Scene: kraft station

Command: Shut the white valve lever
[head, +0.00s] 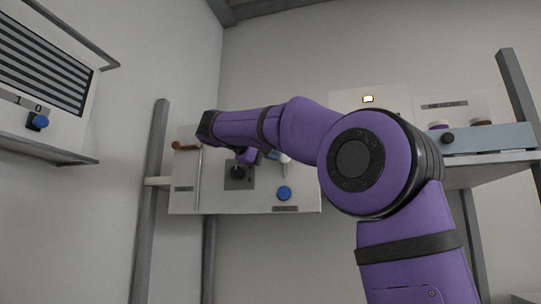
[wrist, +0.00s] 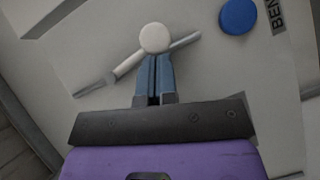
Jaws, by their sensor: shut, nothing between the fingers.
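The white valve lever shows in the wrist view as a pale arm with a round white end (wrist: 154,38), lying slantwise along a thin grey pipe (wrist: 187,40). In the head view only a small white part of it (head: 284,160) shows below my forearm. My gripper (wrist: 154,62) has its two blue fingers together with nothing between them. Its fingertips are right at the round white end, overlapping its lower edge in the wrist view. I cannot tell whether they touch it.
A blue button (head: 284,193) sits on the same panel (head: 302,204), close to the lever. A dark knob on a grey plate (head: 238,176) and a brown-ended handle (head: 183,146) are further left. A shelf (head: 490,158) stands right, and a vented unit with a blue knob (head: 38,121) left.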

